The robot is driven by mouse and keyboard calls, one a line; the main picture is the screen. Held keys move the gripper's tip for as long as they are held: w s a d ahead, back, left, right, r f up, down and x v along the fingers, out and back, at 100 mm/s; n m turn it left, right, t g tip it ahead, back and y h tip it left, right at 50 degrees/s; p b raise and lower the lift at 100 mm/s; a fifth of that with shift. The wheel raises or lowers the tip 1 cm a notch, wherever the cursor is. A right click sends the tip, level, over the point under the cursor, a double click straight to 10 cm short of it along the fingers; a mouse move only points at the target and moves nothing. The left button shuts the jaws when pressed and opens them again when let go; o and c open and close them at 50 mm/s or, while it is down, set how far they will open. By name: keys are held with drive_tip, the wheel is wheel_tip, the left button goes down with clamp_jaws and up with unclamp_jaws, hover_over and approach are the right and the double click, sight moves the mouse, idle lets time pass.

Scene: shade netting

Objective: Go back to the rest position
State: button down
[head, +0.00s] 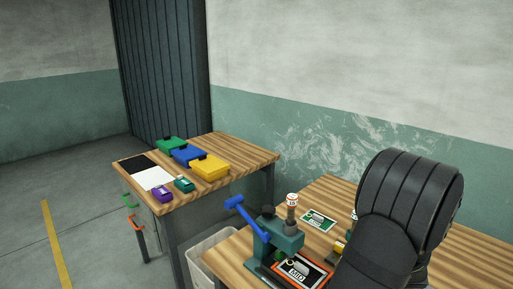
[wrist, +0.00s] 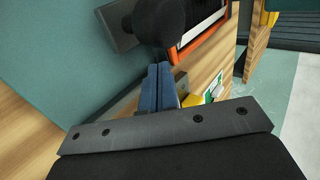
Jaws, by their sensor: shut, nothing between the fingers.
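In the wrist view my gripper (wrist: 157,72) is shut, its two narrow blue-grey fingers together with nothing between them. The fingers point toward a dark rounded part (wrist: 160,22), and a teal surface (wrist: 50,60) fills the left side. I cannot tell whether the fingers touch anything. In the head view a black link of my arm covers the lower right, and the gripper is hidden.
A teal press with a blue lever (head: 280,238) stands on the near wooden table (head: 228,262), by an orange-framed board (head: 320,284). A white-capped bottle (head: 292,208) stands behind. The far table (head: 245,151) holds green, blue and yellow boxes (head: 210,168). A pale bin (head: 199,252) sits between.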

drive_tip(key=shift+s+d, duration=0.1)
drive_tip(key=s+d, duration=0.2)
drive_tip(key=d, duration=0.1)
drive_tip(key=shift+s+r, duration=0.35)
drive_tip(key=shift+s, duration=0.05)
drive_tip(key=v, duration=0.9)
drive_tip(key=x, duration=0.9)
drive_tip(key=shift+s, duration=0.15)
drive_tip(key=w+a, duration=0.3)
drive_tip(key=shift+w+a+f, duration=0.1)
drive_tip(key=shift+f, duration=0.25)
drive_tip(key=s+d, duration=1.1)
drive_tip(key=shift+s+d, duration=0.25)
drive_tip(key=shift+d, duration=0.05)
drive_tip(key=v, duration=1)
drive_tip(key=w+a+r+n+g+h, duration=0.1)
drive_tip(key=w+a+r+n+g, duration=0.2)
drive_tip(key=w+a+r+n, duration=0.2)
drive_tip(key=shift+a+g+h, duration=0.4)
